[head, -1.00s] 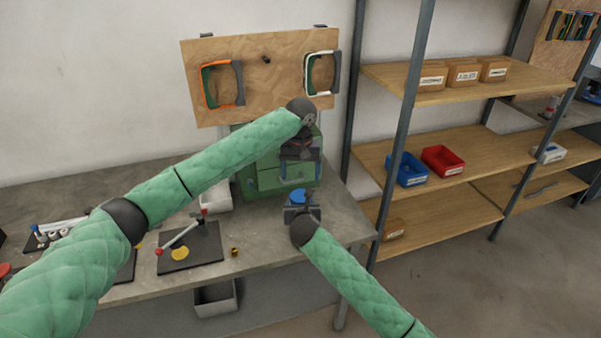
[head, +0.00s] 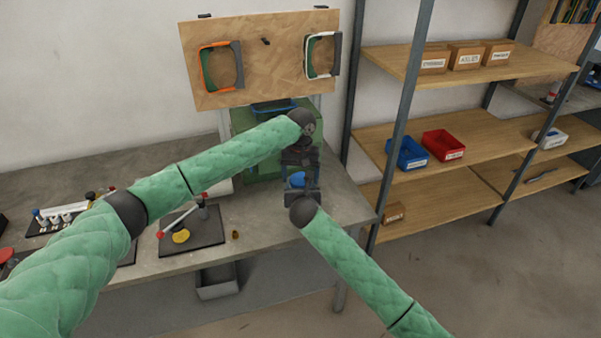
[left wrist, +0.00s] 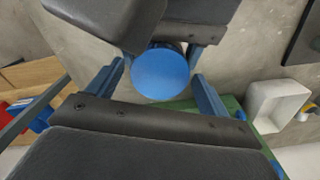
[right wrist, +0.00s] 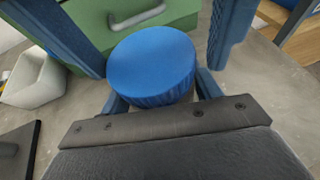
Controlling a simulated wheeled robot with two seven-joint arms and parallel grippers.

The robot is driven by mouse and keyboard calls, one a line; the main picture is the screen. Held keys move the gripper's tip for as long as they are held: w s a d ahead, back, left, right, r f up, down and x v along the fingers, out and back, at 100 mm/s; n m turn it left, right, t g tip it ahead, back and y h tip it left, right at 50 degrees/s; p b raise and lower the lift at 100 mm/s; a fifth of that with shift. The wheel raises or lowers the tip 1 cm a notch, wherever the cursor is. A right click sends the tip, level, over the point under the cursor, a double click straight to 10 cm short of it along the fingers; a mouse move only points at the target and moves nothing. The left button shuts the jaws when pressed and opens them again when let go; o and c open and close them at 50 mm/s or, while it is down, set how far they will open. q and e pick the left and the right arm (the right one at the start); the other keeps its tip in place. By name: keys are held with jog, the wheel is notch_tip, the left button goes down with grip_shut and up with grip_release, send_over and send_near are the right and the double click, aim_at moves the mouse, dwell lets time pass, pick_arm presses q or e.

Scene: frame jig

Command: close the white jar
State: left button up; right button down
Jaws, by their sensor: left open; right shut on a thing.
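A round blue lid (head: 298,180) is at the bench's right end, and its top faces up in the right wrist view (right wrist: 152,60). No white jar body shows; what is under the lid is hidden. My right gripper (head: 302,196) is shut below the lid, on what seems to be the jar, with its fingers on both sides. My left gripper (head: 300,163) points down from above, open. Its fingers stand on either side of the lid (left wrist: 160,75) in the left wrist view, with gaps; I see no contact.
A green cabinet (right wrist: 180,10) stands just behind the lid, with a white bin (left wrist: 278,104) beside it. A black plate (head: 205,238) with a lever and yellow disc lies left on the bench. Shelving (head: 400,100) stands close on the right.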

pick_arm(q)
jog(key=c, duration=1)
jog(key=m, duration=0.7)
jog(key=o, duration=1.1)
jog(key=shift+c, duration=0.2)
jog(key=shift+d+r, duration=0.1)
jog(key=shift+r, duration=2.25)
